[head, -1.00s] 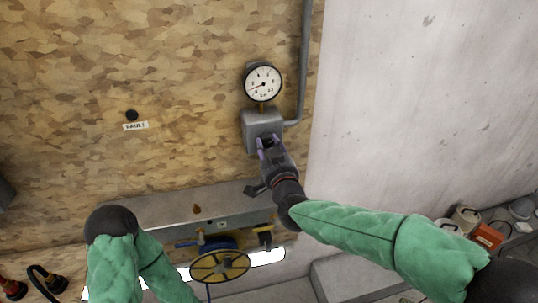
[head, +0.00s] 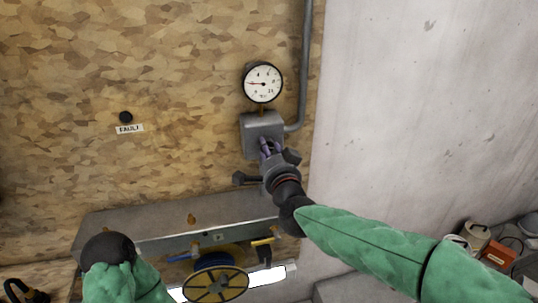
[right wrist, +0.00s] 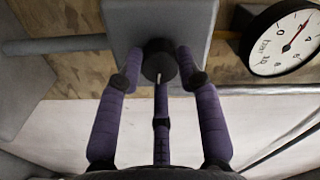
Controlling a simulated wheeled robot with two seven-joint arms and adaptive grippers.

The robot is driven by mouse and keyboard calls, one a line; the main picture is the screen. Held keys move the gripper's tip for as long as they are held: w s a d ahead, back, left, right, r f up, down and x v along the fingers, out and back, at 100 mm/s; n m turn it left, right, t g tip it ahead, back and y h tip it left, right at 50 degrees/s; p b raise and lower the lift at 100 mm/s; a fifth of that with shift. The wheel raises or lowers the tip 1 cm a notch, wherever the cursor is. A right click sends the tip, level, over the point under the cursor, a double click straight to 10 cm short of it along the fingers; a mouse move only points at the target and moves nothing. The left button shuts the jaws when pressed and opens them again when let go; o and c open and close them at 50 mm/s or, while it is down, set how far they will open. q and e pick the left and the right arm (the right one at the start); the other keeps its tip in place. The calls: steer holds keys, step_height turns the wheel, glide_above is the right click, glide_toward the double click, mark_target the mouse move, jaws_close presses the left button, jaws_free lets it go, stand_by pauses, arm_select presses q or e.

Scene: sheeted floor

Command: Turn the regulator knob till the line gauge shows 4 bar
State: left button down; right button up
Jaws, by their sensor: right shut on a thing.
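The line gauge (head: 262,83) is a round white dial with a black rim above the grey regulator body (head: 258,123). Its needle points left, near the 2 mark by my reading. The gauge also shows tilted at the top right of the right wrist view (right wrist: 284,39). The dark round knob (right wrist: 158,58) sticks out of the regulator. My right gripper (right wrist: 159,78) has its purple fingers closed around the knob; in the head view it (head: 266,150) hides the knob. My left gripper is out of view; only its green-sleeved arm shows at lower left.
A grey pipe (head: 304,70) runs up beside the gauge. A black button (head: 125,117) above a FAULT label (head: 130,129) sits left on otherwise bare board.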

stand_by(0.5)
steer(key=o, duration=1.1)
steer(key=shift+o, duration=0.2)
steer(key=shift+s, duration=0.1)
steer(key=v, duration=1.1)
steer(key=shift+s, duration=0.35)
steer(key=shift+d, duration=0.15)
